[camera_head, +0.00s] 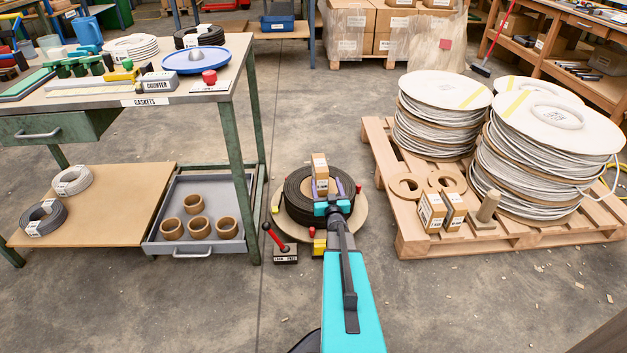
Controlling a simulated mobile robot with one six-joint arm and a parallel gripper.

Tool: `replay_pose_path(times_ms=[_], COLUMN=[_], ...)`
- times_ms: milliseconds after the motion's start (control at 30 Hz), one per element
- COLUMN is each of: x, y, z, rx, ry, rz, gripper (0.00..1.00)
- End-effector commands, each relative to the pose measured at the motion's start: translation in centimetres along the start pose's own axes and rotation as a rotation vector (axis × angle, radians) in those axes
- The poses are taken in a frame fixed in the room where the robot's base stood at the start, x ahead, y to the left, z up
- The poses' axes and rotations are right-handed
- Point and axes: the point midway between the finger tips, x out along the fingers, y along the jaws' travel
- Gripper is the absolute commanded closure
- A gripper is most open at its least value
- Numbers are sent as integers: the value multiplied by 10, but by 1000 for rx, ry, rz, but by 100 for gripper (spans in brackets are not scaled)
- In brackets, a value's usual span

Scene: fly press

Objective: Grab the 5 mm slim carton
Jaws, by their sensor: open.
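A slim tan carton (320,170) with a white label stands upright at the black coil (297,196); its label is too small to read. My gripper (327,190) is open, above the coil, with its fingers right at the carton's lower part. I cannot tell whether a finger touches it, and the gripper hides part of its base. Two more small cartons stand side by side on the pallet, a left one (431,212) and a right one (453,211). Their labels are also unreadable, so I cannot tell which carton is the 5 mm one.
The coil lies on a round wooden disc (354,222) on the floor. A small red-handled stand (283,246) is just left. The pallet (450,241) with large cable reels (437,120) is right. A workbench (200,97) stands left, with an open drawer (203,247) below.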

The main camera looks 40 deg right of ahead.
Motion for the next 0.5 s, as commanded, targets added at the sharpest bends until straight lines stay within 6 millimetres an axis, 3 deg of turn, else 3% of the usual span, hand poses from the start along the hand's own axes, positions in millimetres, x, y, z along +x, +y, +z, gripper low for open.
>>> replay_pose_path(times_ms=[500], x=[4], y=[-12], z=[-3], rx=[-1], ry=[22], rz=[-20], gripper=[34])
